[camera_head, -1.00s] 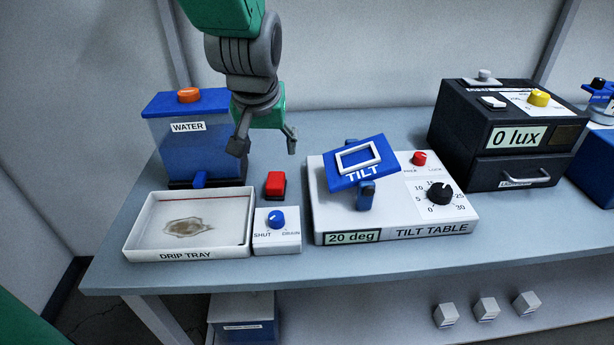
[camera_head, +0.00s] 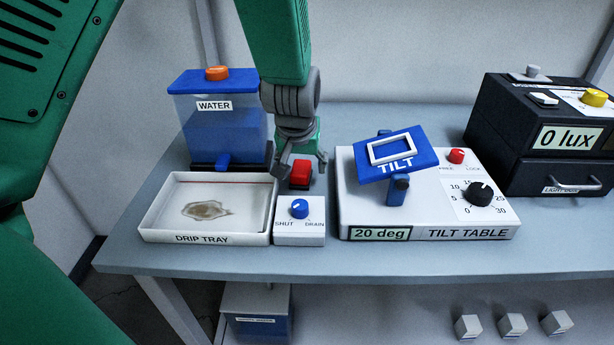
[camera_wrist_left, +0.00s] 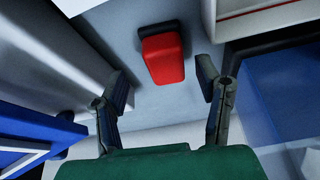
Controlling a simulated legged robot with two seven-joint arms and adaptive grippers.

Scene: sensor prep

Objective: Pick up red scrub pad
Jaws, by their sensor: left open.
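The red scrub pad (camera_head: 301,173) is a small red block with a dark edge. It lies on the table behind the shut/drain knob box, between the drip tray and the tilt table. It also shows in the left wrist view (camera_wrist_left: 163,58), ahead of the fingertips and roughly centred between them. My left gripper (camera_head: 298,166) is open and empty, its fingers pointing down at the pad and partly in front of it. In the left wrist view the two fingers (camera_wrist_left: 166,85) are spread apart, with no visible contact with the pad. My right gripper is not in view.
The drip tray (camera_head: 150,218) and blue water tank (camera_head: 215,130) stand left of the pad. The knob box (camera_head: 300,233) is in front. The tilt table box (camera_head: 430,234) is close on the right. A black lux box (camera_head: 540,164) stands farther right.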

